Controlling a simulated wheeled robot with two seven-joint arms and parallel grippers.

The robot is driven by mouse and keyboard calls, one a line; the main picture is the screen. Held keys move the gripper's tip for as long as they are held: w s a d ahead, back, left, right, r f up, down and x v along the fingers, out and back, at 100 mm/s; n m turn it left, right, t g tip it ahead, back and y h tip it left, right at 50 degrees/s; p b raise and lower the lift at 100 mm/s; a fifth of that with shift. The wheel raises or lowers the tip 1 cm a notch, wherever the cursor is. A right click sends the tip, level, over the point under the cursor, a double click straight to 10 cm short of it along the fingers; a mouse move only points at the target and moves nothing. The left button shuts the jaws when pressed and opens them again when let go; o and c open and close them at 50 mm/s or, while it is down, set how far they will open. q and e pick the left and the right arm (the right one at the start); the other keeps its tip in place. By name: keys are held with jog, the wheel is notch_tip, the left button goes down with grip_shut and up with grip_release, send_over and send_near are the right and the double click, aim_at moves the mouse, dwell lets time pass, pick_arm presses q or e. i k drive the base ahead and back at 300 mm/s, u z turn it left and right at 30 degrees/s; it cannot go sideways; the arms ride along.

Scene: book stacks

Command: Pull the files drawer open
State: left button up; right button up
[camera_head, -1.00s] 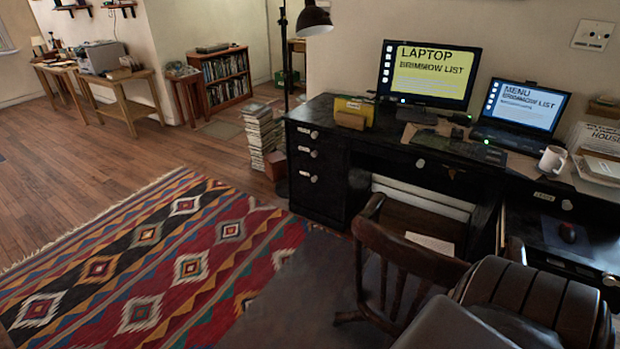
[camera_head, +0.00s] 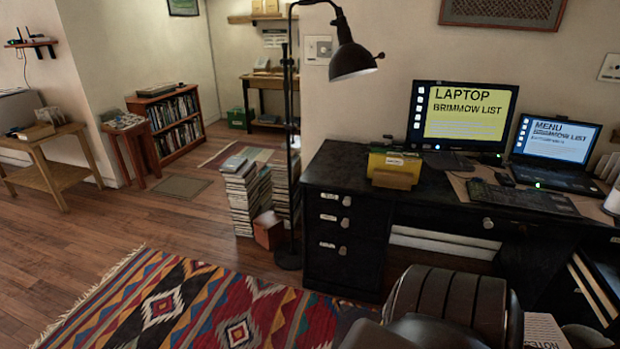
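A black desk (camera_head: 440,205) stands at the centre right. Its left pedestal has a column of three drawers: a top drawer (camera_head: 318,199), a middle drawer (camera_head: 318,221) and a bottom drawer (camera_head: 316,262). Each has a round silver knob and a small pale label, too small to read, so I cannot tell which is the files drawer. All three look shut. Pale upright edges (camera_head: 596,290) show low at the right side of the desk, partly cut off.
A floor lamp (camera_head: 290,150) stands at the desk's left end, beside book stacks (camera_head: 246,195) and a small brown box (camera_head: 268,230). A patterned rug (camera_head: 190,305) lies in front of the drawers. The wooden floor (camera_head: 120,235) to the left is open.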

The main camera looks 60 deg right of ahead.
aim_at(351, 261)
jog(key=i, duration=1.35)
jog(key=z, duration=3.6)
